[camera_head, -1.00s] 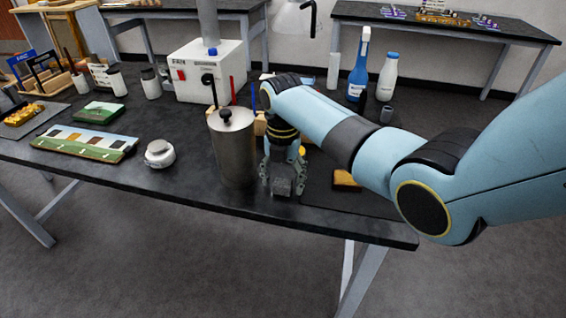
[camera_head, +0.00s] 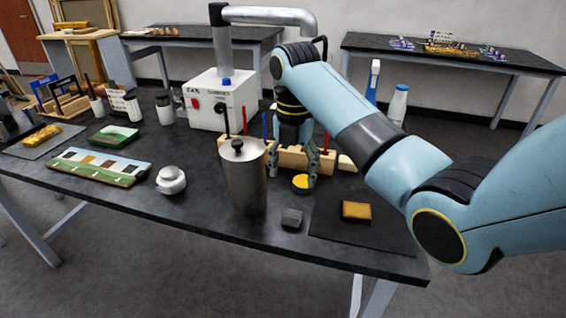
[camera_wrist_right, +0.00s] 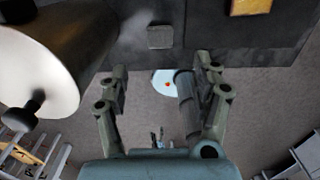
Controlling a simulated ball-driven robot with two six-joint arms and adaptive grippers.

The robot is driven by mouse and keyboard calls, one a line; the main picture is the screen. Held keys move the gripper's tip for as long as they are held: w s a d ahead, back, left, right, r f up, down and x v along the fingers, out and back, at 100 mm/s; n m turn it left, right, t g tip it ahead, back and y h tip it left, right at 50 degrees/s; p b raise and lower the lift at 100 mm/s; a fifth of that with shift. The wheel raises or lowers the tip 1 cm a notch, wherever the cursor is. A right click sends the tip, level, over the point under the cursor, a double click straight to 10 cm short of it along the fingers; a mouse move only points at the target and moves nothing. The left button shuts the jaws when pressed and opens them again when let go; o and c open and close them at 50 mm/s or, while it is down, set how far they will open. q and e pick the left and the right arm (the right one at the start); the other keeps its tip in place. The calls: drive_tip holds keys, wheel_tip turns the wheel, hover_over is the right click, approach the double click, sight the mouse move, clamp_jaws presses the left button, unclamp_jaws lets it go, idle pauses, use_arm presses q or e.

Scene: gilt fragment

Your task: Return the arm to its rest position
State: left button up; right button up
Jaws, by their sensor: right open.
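My right arm comes in from the right, and its gripper (camera_head: 293,174) hangs fingers-down above the dark table (camera_head: 225,225). Its two fingers are apart with nothing between them. It also shows open and empty in the right wrist view (camera_wrist_right: 162,80). A small dark grey block (camera_head: 291,218) lies on the table in front of the gripper, near the front edge, apart from the fingers. The block also shows in the wrist view (camera_wrist_right: 159,37), beyond the fingertips. My left gripper is not in view.
A tall metal canister (camera_head: 243,185) stands close left of the gripper. A yellow-topped round jar (camera_head: 301,184) is by the right finger. A wooden rack (camera_head: 292,158) stands behind.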

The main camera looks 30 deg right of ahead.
drive_tip(key=s+a+f+m+t, duration=0.2)
drive_tip(key=s+f+m, duration=0.2)
drive_tip(key=s+m, duration=0.85)
drive_tip(key=s+a+r+m+t, duration=0.1)
drive_tip(key=s+r+m, duration=0.1)
drive_tip(key=s+m, duration=0.45)
drive_tip(key=s+a+r+m, duration=0.1)
drive_tip(key=s+r+m, duration=0.2)
drive_tip(key=s+m, duration=0.35)
drive_tip(key=s+d+f+b, duration=0.1)
drive_tip(key=s+f+b, duration=0.15)
drive_tip(key=f, duration=1.05)
drive_tip(key=s+d+f+g+b, duration=0.1)
drive_tip(key=f+b, duration=0.3)
drive_tip(key=f, duration=0.8)
drive_tip(key=s+d+f+b, duration=0.1)
drive_tip(key=f+b, duration=0.2)
drive_tip(key=f, duration=1)
drive_tip(key=s+f+g+b, duration=0.1)
drive_tip(key=s+f+b, duration=0.4)
drive_tip(key=s+f, duration=1.2)
wheel_tip(320, 180, down, 3)
drive_tip(key=shift+d+r+h+b, duration=0.2)
drive_tip(key=shift+d+h+b, duration=0.2)
drive_tip(key=shift+d, duration=0.05)
